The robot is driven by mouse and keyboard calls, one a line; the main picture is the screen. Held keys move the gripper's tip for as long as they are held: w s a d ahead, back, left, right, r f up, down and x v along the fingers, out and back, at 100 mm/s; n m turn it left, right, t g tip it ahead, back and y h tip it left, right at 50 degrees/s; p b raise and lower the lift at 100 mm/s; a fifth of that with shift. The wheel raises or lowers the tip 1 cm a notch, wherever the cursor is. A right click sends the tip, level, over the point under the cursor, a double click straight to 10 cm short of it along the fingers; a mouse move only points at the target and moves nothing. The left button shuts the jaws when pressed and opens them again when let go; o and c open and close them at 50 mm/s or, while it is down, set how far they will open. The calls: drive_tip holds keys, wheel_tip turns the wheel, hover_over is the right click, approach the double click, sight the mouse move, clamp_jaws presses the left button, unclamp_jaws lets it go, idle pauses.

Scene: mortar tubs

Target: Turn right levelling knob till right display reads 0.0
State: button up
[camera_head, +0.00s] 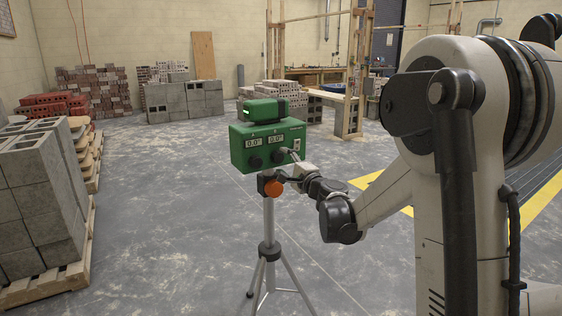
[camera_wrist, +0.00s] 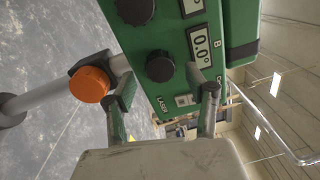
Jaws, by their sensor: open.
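A green levelling instrument (camera_head: 268,147) stands on a grey tripod (camera_head: 268,233). Its left display (camera_head: 253,143) and right display (camera_head: 276,140) both appear to read 0.0; the right display (camera_wrist: 202,45), beside the letter B, clearly reads 0.0 in the wrist view. The black right knob (camera_head: 277,157) and left knob (camera_head: 255,162) sit below the displays. My gripper (camera_head: 290,158) is at the panel's right side. In the wrist view my gripper (camera_wrist: 166,90) is open and empty, and the right knob (camera_wrist: 160,66) shows just beyond its fingertips, apparently clear of both.
An orange knob (camera_head: 273,188) on the tripod head is close below my gripper. A switch (camera_wrist: 185,100) marked LASER is near the fingers. Block pallets (camera_head: 40,200) stand at the left, with brick stacks and a timber frame behind. Floor around the tripod is mostly clear.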

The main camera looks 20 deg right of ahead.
drive_tip(key=v, duration=0.9)
drive_tip(key=shift+s, duration=0.35)
drive_tip(key=shift+d, duration=0.1)
drive_tip(key=s+a+r+n+g+y+p, duration=0.1)
drive_tip(key=s+a+r+n+g+p, duration=0.15)
drive_tip(key=s+a+n, duration=0.35)
drive_tip(key=s+a+r+n+g+y+p, duration=0.1)
drive_tip(key=s+a+n+g, duration=0.3)
drive_tip(key=s+a, duration=0.4)
drive_tip(key=s+d+f+n+g+h+p, duration=0.1)
drive_tip(key=s+d+n+g+h+p, duration=0.1)
drive_tip(key=s, duration=0.8)
drive_tip(key=s+d+f+n+g+h+p, duration=0.1)
drive_tip(key=s+n, duration=0.4)
drive_tip(key=s, duration=0.6)
drive_tip(key=f+g+h+p, duration=0.1)
drive_tip(key=h, duration=0.1)
drive_tip(key=shift+s+d+g+h, duration=0.25)
drive_tip(key=shift+d+g+h, duration=0.1)
drive_tip(key=shift+d+h, duration=0.05)
